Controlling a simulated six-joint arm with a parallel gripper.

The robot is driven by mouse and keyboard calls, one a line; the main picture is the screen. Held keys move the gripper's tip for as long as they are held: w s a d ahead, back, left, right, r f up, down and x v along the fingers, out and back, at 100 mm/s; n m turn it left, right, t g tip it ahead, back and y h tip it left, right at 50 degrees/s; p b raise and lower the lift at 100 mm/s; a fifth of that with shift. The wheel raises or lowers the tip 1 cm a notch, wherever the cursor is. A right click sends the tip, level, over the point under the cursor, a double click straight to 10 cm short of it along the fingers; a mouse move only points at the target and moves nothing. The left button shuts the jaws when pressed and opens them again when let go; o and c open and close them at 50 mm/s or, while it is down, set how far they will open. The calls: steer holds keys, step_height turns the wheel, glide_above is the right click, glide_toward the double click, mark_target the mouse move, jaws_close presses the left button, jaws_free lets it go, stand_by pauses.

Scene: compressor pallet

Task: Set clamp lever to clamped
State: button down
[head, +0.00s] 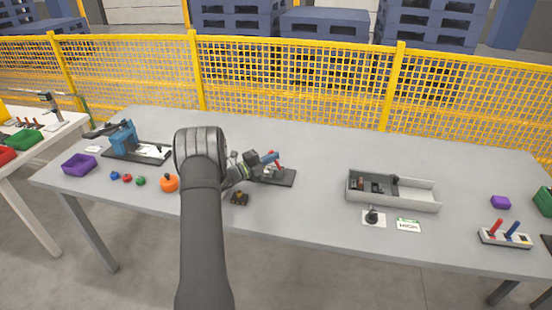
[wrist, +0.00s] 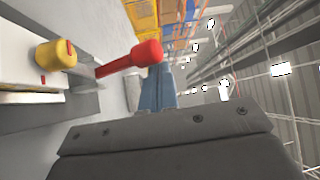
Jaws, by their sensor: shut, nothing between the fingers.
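The clamp lever (head: 279,164) has a red handle and stands on a dark base plate (head: 288,181) near the middle of the table. In the wrist view the red lever (wrist: 147,53) slants up from a grey mount, its thick end close to my fingers. My gripper (head: 269,157) has blue fingers and is beside the lever's upper end. The fingers also show in the wrist view (wrist: 157,88), shut and holding nothing. I cannot tell whether they touch the handle. A yellow knob (wrist: 55,55) sits beside the lever's base. My arm hides part of the table to the left.
A blue vise (head: 122,137), a purple bin (head: 79,164) and an orange knob (head: 168,183) are on the left. A grey tray (head: 412,202) and a black joystick (head: 372,216) are on the right. A small dark block (head: 239,199) lies in front. The back right table is clear.

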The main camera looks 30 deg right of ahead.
steer(key=shift+w+a+f, duration=0.1)
steer(key=shift+w+a, duration=0.15)
stand_by(0.6)
steer(key=s+d+r, duration=0.4)
steer(key=s+r, duration=0.7)
steer(key=shift+d, duration=0.3)
steer(key=shift+w, duration=0.1)
steer(key=w+a+f, duration=0.4)
steer(key=w+f, duration=0.3)
steer(key=w, duration=0.3)
steer(key=shift+s+d+f+m+t+y, duration=0.3)
steer(key=shift+s+d+f+m+y, duration=1.7)
steer(key=shift+s+d+f+y, duration=0.25)
